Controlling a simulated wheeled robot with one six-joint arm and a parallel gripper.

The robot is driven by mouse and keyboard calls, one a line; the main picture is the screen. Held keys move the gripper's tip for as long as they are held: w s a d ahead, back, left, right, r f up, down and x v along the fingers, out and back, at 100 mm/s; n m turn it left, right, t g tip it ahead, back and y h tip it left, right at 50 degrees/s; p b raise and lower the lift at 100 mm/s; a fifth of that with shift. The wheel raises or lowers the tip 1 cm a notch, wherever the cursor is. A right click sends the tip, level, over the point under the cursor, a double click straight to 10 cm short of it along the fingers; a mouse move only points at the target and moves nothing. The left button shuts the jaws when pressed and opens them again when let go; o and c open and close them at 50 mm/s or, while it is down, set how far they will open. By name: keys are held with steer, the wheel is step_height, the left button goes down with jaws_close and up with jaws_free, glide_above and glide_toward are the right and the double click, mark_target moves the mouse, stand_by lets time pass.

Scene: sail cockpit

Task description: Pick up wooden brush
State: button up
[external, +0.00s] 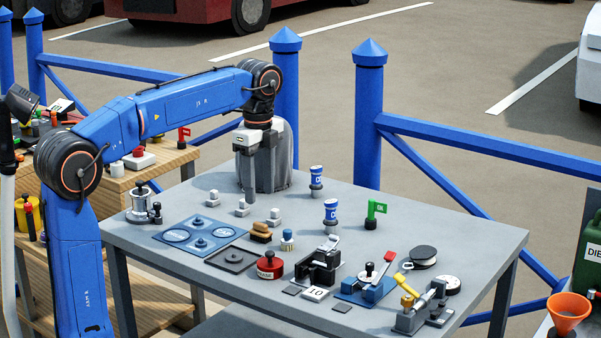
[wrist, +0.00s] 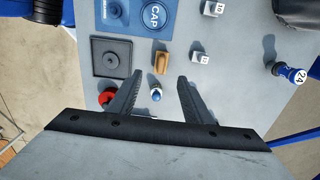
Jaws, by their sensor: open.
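The wooden brush (external: 261,232), a small brown block with a darker lower part, lies on the grey table beside the blue mat. In the wrist view the wooden brush (wrist: 161,63) shows as a tan block just beyond the fingertips, near the middle of the gap. My gripper (external: 249,196) points down above the table, behind the brush in the external view and apart from it.
A small blue-and-white brush (external: 287,238) stands close to the wooden brush. A black tray (external: 231,259), a red round weight (external: 269,265) and small grey blocks (external: 273,218) are nearby. A blue-capped bottle (external: 330,212) stands to the right.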

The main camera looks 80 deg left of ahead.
mark_target(261, 223)
steer(key=f, duration=1)
steer(key=shift+a+f, duration=0.2)
steer(key=shift+f, duration=0.05)
steer(key=c, duration=1.1)
